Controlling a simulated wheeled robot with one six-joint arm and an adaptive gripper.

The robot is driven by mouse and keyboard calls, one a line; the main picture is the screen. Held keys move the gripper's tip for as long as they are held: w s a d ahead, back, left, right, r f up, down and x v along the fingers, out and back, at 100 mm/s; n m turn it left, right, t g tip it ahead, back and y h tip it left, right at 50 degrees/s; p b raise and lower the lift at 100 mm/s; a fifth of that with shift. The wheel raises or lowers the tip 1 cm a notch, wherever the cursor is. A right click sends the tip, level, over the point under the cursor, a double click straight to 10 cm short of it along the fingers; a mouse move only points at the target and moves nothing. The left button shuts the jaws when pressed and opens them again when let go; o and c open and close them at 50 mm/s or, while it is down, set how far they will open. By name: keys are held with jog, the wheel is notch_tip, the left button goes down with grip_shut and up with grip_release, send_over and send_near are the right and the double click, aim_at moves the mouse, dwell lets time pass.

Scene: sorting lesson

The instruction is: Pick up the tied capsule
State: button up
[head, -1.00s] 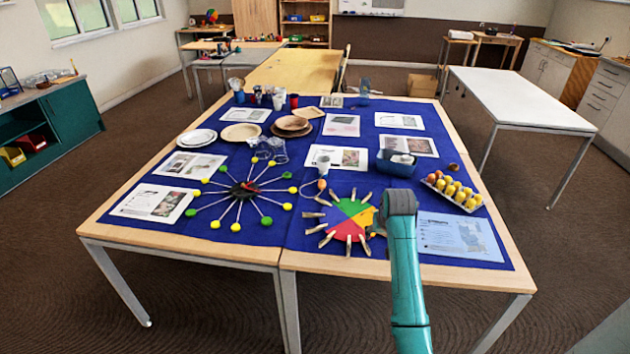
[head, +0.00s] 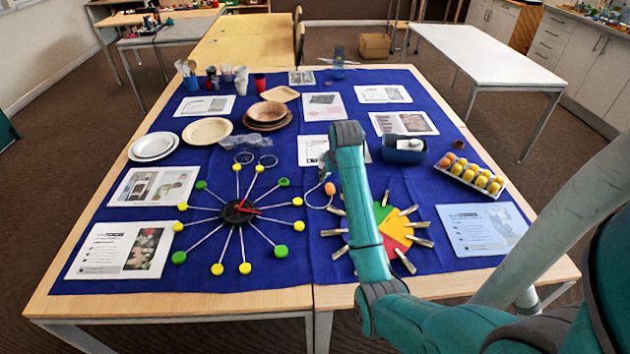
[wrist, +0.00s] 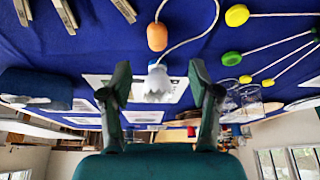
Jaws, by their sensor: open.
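The tied capsule is an orange, egg-like capsule (head: 330,188) on the blue cloth, just left of my arm in the head view. A thin pale cord curves away from it. In the wrist view the capsule (wrist: 157,37) lies above the gap between my fingers, with the cord looping up to the right. My gripper (wrist: 158,76) is open, its two dark fingers spread apart with nothing held. The capsule is beyond the fingertips, not between them. In the head view my arm hides my gripper.
The spoked clock (head: 240,211) lies left of the capsule. The coloured wheel with clothespins (head: 397,228) is close by on the right. A blue container (head: 404,150) and an egg tray (head: 470,178) stand further right. Glasses (wrist: 248,104) lie near the right finger.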

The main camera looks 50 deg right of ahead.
aim_at(331, 188)
jog(key=x, duration=0.5)
jog(key=shift+w+d+f, duration=0.1)
jog(key=shift+w+f, duration=0.1)
jog(key=shift+f, duration=0.05)
jog(key=shift+d+x, duration=0.15)
jog(key=shift+x, duration=1.15)
jog(key=shift+d+x, duration=0.15)
jog(key=shift+x, duration=1.1)
jog(key=shift+s, duration=0.15)
jog(key=c, duration=0.9)
